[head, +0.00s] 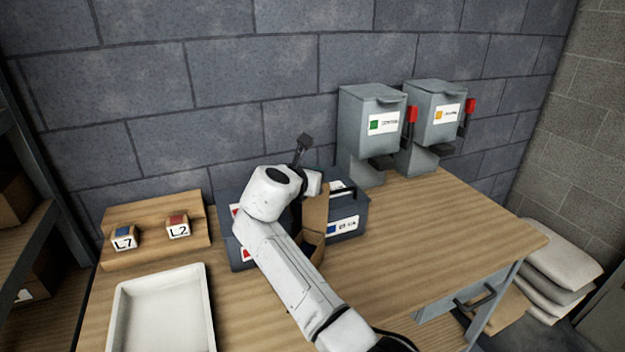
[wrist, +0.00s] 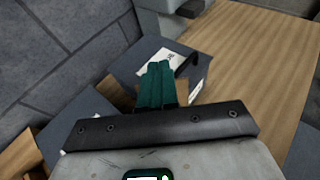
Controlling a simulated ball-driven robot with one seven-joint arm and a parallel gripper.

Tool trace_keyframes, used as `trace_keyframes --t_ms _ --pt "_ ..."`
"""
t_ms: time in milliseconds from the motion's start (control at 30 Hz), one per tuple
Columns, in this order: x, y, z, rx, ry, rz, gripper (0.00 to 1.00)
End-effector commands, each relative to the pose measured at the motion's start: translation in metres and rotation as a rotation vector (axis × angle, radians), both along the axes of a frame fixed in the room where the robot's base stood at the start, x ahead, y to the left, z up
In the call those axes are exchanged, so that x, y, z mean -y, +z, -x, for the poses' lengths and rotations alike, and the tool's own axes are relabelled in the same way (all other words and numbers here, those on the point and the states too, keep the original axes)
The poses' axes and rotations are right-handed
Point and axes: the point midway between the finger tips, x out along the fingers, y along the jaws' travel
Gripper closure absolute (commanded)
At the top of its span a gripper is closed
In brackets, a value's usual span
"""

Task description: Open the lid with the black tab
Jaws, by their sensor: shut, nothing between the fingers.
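A dark blue-grey box (head: 355,212) with a blue-marked white label stands on the table, right of my arm; its lid looks closed. A black tab (head: 344,189) shows on its top, partly hidden by my arm. In the wrist view the lid (wrist: 203,72) carries a white label, with the black tab (wrist: 187,64) beside it. My gripper (wrist: 158,68) has teal fingers, closed together and empty. The fingertips overlap the lid's label in that view, left of the tab; I cannot tell whether they touch. In the head view my arm hides the fingers.
Another dark box (head: 240,258) with red-marked labels stands left, mostly behind my arm. A brown cardboard piece (head: 314,212) is between the boxes. Two grey bins (head: 371,110) (head: 437,100) with red levers stand behind. A white tray (head: 160,310) lies front left. The table's right side is clear.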

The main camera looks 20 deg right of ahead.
Motion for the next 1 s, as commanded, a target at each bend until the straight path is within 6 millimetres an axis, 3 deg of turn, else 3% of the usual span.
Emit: trace_keyframes --t_ms 300,1000 --pt "0.0106 0.0013 -0.0095 0.0 -0.001 0.001 1.0" --pt "0.0111 0.0051 -0.0105 0.001 0.0 0.001 1.0"
